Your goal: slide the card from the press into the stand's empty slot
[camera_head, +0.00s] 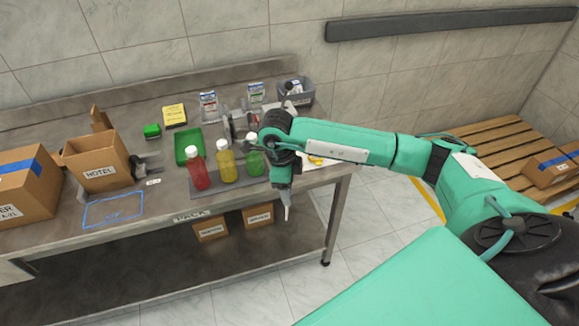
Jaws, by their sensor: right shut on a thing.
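My right gripper (286,208) hangs in front of the table's front edge, pointing down, with its arm coming in from the right. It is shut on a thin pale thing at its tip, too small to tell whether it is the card. Two upright printed cards or packs, one pale and blue (208,104) and one further right (256,93), stand at the back of the table. A grey device (237,122), possibly the press, stands behind the bottles, partly hidden by my right arm. I cannot make out an empty slot. My left gripper is not in view.
Red (198,172), yellow (226,163) and green (253,160) bottles with white caps stand on a dark mat. A green tray (181,147), a grey bin (298,101) and an open HOTEL box (97,163) are nearby. A blue outline (113,211) marks bare tabletop.

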